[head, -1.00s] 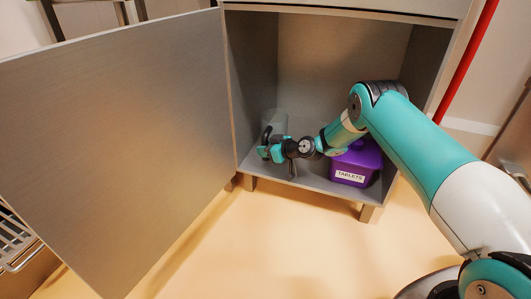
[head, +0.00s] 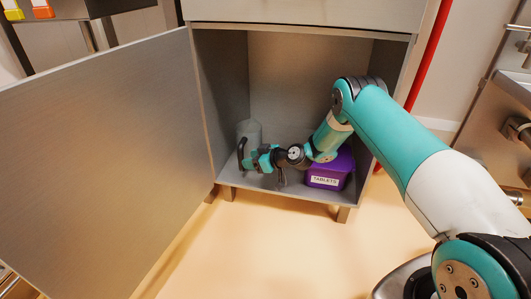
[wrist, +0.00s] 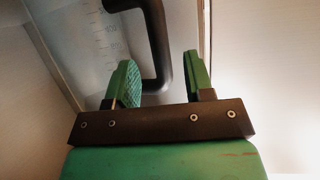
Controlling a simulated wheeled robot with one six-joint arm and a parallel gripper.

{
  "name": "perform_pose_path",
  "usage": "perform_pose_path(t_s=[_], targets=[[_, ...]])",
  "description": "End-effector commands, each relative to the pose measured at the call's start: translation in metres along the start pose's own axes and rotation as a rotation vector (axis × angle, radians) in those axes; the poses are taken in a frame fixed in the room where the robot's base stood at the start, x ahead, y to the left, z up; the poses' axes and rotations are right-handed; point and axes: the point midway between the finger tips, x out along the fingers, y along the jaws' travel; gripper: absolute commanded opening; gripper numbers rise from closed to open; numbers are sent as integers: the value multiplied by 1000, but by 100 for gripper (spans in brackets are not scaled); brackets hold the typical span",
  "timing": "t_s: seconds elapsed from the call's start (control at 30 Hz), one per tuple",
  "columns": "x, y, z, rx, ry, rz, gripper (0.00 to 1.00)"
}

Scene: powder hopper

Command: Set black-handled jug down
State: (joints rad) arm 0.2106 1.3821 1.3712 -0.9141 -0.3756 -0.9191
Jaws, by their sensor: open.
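The clear jug (head: 249,130) stands upright on the cabinet floor at the left, near the left wall. Its black handle (head: 241,152) faces the front. In the wrist view the handle (wrist: 158,40) runs down from the top, and its lower bend lies in the gap between my fingers. My gripper (wrist: 160,74) is open, with space between each finger and the handle. In the head view my gripper (head: 246,157) is beside the handle, low inside the cabinet. The wrist view shows faint markings on the jug's wall (wrist: 100,35); the jug's base is partly hidden by my gripper.
A purple box labelled TABLETS (head: 325,180) sits on the cabinet floor at the right, partly under my arm. The cabinet door (head: 100,150) stands wide open at the left. The cabinet's right wall (head: 385,90) is close to my arm. The floor in front is clear.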

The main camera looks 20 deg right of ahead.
Motion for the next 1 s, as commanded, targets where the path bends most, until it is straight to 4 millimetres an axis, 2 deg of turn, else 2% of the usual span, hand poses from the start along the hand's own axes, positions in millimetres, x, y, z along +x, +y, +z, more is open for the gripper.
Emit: perform_pose_path(t_s=[0.03,0.2,0.4,0.47,0.57,0.67,0.7,0.77,0.9,1.0], targets=[[-16,1,-6,6,-1,4,48],[-49,1,-5,3,-1,3,48],[-68,0,-4,1,-1,-2,48],[-70,-3,-12,-1,-6,-15,48],[-72,-18,-43,1,-36,-71,48],[-81,-50,-93,12,-105,-158,48],[-87,-67,-114,22,-143,-195,48],[-100,-95,-144,36,-209,-245,48],[-144,-164,-197,73,-374,-323,48],[-187,-213,-222,100,-497,-344,48]])
